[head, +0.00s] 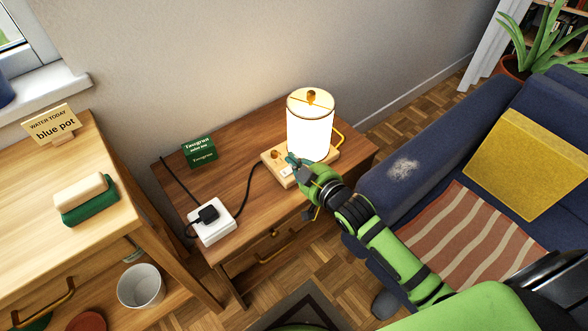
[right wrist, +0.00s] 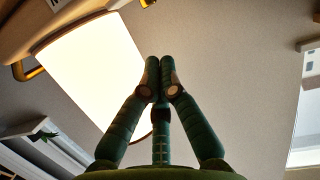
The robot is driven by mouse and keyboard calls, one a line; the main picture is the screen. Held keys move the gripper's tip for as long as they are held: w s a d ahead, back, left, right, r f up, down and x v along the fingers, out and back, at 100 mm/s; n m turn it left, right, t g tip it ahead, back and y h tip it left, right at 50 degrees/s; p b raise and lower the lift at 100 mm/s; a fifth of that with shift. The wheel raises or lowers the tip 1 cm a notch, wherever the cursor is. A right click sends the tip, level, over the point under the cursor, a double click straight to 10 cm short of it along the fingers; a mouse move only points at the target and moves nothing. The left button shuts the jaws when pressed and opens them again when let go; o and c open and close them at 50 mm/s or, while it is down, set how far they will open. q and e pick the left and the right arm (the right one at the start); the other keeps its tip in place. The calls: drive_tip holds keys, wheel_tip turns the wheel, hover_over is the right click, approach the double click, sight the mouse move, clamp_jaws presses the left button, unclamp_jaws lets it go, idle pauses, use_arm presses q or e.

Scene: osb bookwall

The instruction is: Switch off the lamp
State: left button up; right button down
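The lamp (head: 310,125) stands on the side table, with a glowing white shade and a wooden base (head: 274,158). A small white switch (head: 285,171) shows on the base's front left, partly beside my fingers. My right gripper (head: 292,160) is at the front left of the lamp, its fingertips over or close to the base by the switch; I cannot tell whether they touch. In the right wrist view, the fingers (right wrist: 163,66) are drawn together with nothing between them, and the bright shade (right wrist: 90,75) is to their left. My left gripper is not in view.
A white power box (head: 212,228) with a black plug and cord lies on the side table (head: 240,195). A green card box (head: 199,151) stands at the back. A blue sofa (head: 400,170) is to the right, a wooden cabinet (head: 110,205) to the left.

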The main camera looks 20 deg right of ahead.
use_arm(q)
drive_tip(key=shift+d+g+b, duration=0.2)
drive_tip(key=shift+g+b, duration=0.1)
drive_tip(key=shift+b, duration=0.25)
use_arm(e)
drive_tip(key=shift+w+f, duration=0.3)
drive_tip(key=shift+f, duration=0.75)
drive_tip(key=shift+w+f, duration=0.25)
drive_tip(key=shift+f, duration=0.8)
drive_tip(key=shift+d, duration=0.1)
